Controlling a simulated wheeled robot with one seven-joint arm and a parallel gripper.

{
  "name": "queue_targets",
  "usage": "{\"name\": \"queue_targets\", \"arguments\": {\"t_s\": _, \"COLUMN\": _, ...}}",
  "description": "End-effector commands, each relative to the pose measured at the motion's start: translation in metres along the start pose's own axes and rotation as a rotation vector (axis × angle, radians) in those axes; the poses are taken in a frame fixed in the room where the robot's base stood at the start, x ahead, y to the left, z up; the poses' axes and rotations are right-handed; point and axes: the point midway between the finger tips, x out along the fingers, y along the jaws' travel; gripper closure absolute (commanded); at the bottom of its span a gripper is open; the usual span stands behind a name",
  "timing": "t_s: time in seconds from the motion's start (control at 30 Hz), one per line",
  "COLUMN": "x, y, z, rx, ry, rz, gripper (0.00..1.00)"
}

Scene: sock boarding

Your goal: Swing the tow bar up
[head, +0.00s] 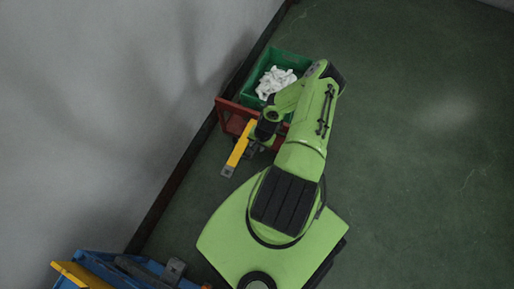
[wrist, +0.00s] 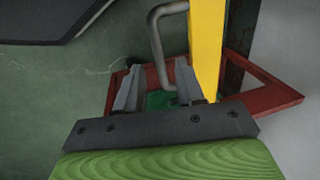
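The yellow tow bar (head: 238,150) juts out from the red cart frame (head: 229,107) toward the lower left in the head view, with a grey end piece. In the wrist view the yellow bar (wrist: 206,45) runs up just right of my fingers. A grey bent handle (wrist: 157,37) comes off the bar's side and reaches down between my fingers. My gripper (wrist: 158,66) is open, its two grey fingers apart around the handle's lower part. I cannot tell whether a finger touches it. In the head view my arm partly hides the gripper and the cart.
A green bin (head: 289,57) with white crumpled pieces (head: 275,82) sits at the red frame by the grey wall (head: 120,90). A blue cart (head: 97,258) with another yellow bar (head: 80,275) stands at the lower left. The green floor (head: 420,150) on the right is clear.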

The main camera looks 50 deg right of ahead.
Motion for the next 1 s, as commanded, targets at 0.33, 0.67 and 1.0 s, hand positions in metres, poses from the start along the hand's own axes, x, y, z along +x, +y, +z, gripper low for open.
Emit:
{"name": "queue_targets", "arguments": {"t_s": 0.33, "x": 0.0144, "y": 0.0002, "z": -0.0005, "rx": -0.001, "ry": 0.001, "rz": 0.001, "gripper": 0.62}}
{"name": "queue_targets", "arguments": {"t_s": 0.67, "x": 0.0141, "y": 0.0002, "z": -0.0002, "rx": -0.001, "ry": 0.0, "rz": 0.001, "gripper": 1.0}}
{"name": "queue_targets", "arguments": {"t_s": 1.0, "x": 0.0138, "y": 0.0, "z": 0.0003, "rx": -0.001, "ry": -0.002, "rz": 0.001, "gripper": 1.0}}
